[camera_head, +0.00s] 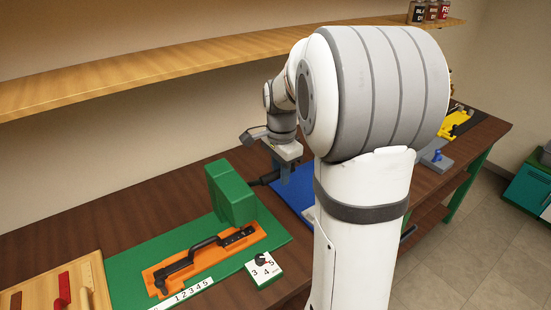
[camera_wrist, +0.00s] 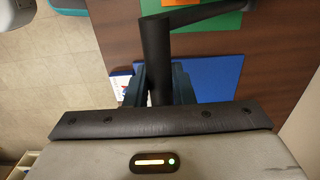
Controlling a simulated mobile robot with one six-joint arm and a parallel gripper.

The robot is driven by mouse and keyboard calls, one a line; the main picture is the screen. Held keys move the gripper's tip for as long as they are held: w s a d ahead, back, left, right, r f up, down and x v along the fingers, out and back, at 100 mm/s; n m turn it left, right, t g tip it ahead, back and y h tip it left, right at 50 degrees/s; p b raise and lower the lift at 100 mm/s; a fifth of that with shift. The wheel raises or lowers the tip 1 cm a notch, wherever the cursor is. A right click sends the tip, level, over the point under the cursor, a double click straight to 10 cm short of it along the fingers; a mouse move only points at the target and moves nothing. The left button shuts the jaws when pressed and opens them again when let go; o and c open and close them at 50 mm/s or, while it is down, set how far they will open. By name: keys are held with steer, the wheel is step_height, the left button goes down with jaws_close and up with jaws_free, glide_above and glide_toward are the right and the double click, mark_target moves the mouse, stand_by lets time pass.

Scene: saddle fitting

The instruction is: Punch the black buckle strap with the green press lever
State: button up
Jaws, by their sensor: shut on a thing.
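The green press (camera_head: 232,192) stands on a green base at the back of the bench. The black buckle strap (camera_head: 205,250) lies along the orange bed (camera_head: 258,233) in front of it. A dark lever arm (camera_head: 264,180) runs out from the press to the right, towards my gripper (camera_head: 284,178). In the wrist view my gripper (camera_wrist: 158,85) is shut on the lever's black round handle (camera_wrist: 156,50), which lies between the two blue-grey fingers. A corner of the green press (camera_wrist: 215,20) shows beyond. The press's punching end over the strap cannot be made out.
A number strip (camera_head: 185,293) and a dial plate (camera_head: 263,270) sit at the front of the base. A wooden board (camera_head: 50,290) with coloured pieces is at left. A blue mat (camera_head: 290,192) lies under my gripper. A shelf (camera_head: 150,65) runs above.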

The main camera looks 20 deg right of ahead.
steer(key=shift+w+a+r, duration=0.2)
steer(key=shift+w, duration=0.35)
steer(key=shift+o, duration=0.4)
steer(key=shift+w+r+p, duration=0.65)
steer(key=shift+w+p, duration=0.05)
steer(key=shift+p, duration=0.1)
steer(key=shift+o, duration=1.1)
steer(key=shift+w+r, duration=0.1)
steer(key=shift+w, duration=0.1)
steer(key=o, duration=0.3)
steer(key=shift+o, duration=0.8)
steer(key=shift+w, duration=0.15)
